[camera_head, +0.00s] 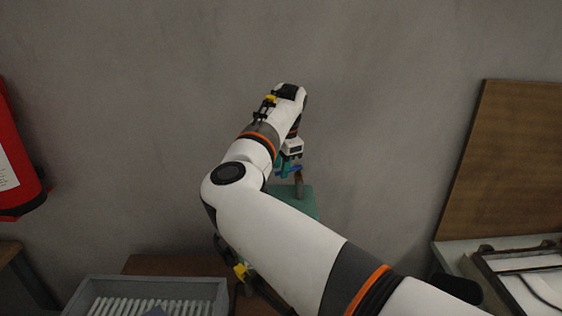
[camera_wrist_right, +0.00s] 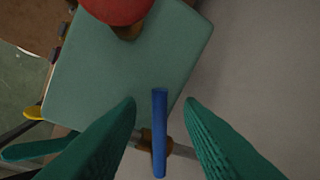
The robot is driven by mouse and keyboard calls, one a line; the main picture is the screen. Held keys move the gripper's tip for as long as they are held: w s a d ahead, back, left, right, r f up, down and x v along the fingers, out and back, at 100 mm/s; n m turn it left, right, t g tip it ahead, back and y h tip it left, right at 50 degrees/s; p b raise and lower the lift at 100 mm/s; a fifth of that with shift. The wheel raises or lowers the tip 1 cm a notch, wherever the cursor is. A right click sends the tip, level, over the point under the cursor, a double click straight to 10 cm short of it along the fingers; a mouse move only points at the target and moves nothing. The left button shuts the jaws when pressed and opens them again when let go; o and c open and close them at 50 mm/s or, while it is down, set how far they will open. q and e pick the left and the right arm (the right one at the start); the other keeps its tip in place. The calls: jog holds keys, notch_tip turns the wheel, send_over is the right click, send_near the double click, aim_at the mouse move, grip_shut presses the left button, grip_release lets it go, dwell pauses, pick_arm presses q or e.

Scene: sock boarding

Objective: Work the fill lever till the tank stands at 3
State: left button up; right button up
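A green box-like body, seemingly the tank (camera_head: 305,198), stands against the wall, mostly behind my right arm. Its flat green top (camera_wrist_right: 125,75) fills much of the right wrist view. A blue bar (camera_wrist_right: 160,130) on a brass-coloured fitting beside it lies between my right gripper's green fingers (camera_wrist_right: 160,105), with gaps on both sides. A red rounded knob (camera_wrist_right: 115,8) is at the top edge of that view. I cannot tell which of these is the fill lever. In the head view, my right gripper (camera_head: 285,165) is beside the blue bar (camera_head: 290,172). No level reading is legible.
A grey bin (camera_head: 150,284) with white ribbed contents stands at lower left. A red cylinder (camera_head: 14,155) hangs at the left wall. A brown board (camera_head: 505,155) and a light tray (camera_head: 458,258) are at the right. The wall rises close behind the tank.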

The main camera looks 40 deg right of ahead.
jog(key=shift+a+f, duration=0.1)
grip_shut()
